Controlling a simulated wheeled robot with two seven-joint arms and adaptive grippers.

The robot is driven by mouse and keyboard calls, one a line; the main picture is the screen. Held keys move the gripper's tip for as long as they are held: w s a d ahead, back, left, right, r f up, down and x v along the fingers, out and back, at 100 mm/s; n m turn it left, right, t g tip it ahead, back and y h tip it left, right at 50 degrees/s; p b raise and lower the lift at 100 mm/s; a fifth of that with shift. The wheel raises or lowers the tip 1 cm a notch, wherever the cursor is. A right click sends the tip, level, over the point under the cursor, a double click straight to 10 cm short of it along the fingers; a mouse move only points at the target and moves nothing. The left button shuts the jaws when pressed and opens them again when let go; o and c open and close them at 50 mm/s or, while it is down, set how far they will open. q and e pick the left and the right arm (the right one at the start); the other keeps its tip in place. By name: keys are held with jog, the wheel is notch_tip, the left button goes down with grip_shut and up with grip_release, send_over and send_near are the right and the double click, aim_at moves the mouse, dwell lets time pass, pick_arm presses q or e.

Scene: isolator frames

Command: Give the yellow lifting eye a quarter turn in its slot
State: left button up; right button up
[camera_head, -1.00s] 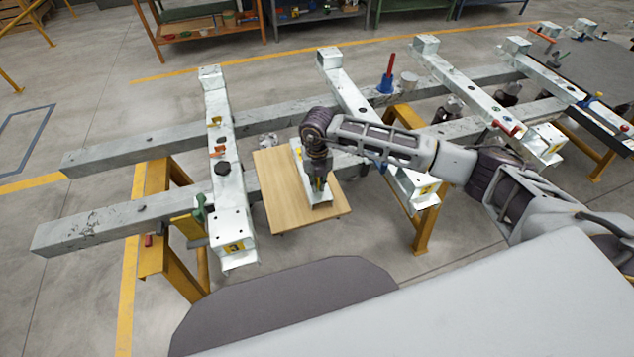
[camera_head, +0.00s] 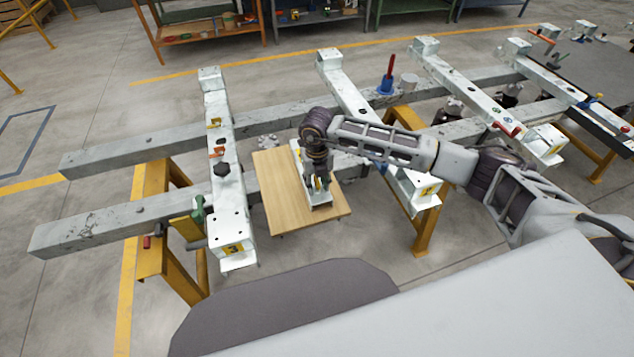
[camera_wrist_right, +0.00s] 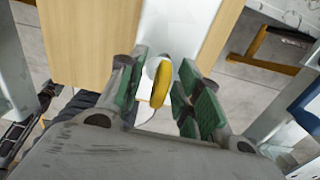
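The yellow lifting eye (camera_wrist_right: 160,84) stands in a white metal piece (camera_wrist_right: 178,30) in the right wrist view. It shows nearly edge-on, with a pale round part beside its upper end. My right gripper (camera_wrist_right: 158,96) has its green-padded fingers spread on either side of the eye. The eye is nearer the left finger, with a clear gap to the right finger. In the head view my right gripper (camera_head: 317,187) points down over the white piece (camera_head: 320,200) and largely hides the eye. The slot itself is hidden. My left gripper is not in view.
The white piece lies on a wooden board (camera_head: 275,190) between two white crossbeams (camera_head: 228,190). Grey beams (camera_head: 110,224) run beneath on yellow trestles (camera_head: 160,255).

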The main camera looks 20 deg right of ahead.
jog(key=shift+r, duration=6)
jog(key=shift+a, duration=0.1)
